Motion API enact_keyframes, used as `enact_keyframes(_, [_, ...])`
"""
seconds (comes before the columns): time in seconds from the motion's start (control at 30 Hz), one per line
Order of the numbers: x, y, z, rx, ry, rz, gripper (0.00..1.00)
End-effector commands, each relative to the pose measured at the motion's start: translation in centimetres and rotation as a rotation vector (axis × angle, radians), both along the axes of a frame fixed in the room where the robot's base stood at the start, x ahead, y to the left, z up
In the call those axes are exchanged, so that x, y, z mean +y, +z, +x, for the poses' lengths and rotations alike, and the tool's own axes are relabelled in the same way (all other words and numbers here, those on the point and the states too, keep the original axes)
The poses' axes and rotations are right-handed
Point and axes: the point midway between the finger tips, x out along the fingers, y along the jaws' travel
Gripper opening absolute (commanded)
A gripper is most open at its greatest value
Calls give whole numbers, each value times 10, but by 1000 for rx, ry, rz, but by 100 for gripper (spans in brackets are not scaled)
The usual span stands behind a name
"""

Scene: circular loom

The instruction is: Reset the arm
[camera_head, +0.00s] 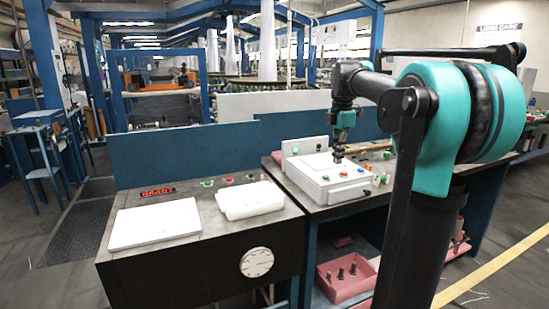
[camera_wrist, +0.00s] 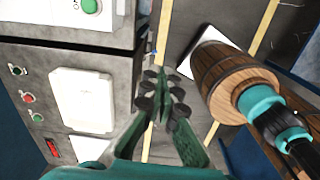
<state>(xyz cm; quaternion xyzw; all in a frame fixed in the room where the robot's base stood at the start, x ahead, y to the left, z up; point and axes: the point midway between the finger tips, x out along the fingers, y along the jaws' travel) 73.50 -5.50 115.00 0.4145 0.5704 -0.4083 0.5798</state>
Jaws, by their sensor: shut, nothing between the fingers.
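My arm reaches out from the right in the head view and bends down at its far end. My gripper (camera_head: 338,156) hangs pointing down, over or in front of the white control box (camera_head: 318,181) on the right bench. I cannot tell whether its tips touch the box. In the wrist view my gripper (camera_wrist: 164,92) shows green fingers with dark pads, drawn together with nothing held between them.
The left bench (camera_head: 200,245) carries a white panel (camera_head: 153,224), a white roll-like object (camera_head: 249,200) and a red-lettered sign (camera_head: 157,191). A pink bin (camera_head: 347,281) stands under the right bench. Blue partitions (camera_head: 185,152) run behind.

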Motion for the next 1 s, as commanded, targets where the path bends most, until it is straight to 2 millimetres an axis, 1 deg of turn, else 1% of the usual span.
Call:
enact_keyframes(0.27, [2, -31, -13, -33, -174, 6, 0])
enact_keyframes(0.47, [4, -68, -30, -71, -382, 20, 0])
enact_keyframes(0.57, [5, -94, -44, -96, -521, 34, 0])
enact_keyframes(0.67, [7, -129, -66, -128, -709, 58, 0])
enact_keyframes(0.7, [7, -145, -77, -143, -798, 73, 0])
enact_keyframes(0.77, [9, -170, -95, -163, -935, 98, 0])
enact_keyframes(0.8, [9, -186, -108, -177, -1027, 117, 0])
enact_keyframes(0.87, [10, -210, -128, -195, -1166, 148, 0])
enact_keyframes(0.9, [11, -226, -142, -205, -1257, 171, 0])
enact_keyframes(1.0, [13, -262, -177, -225, -1471, 232, 0])
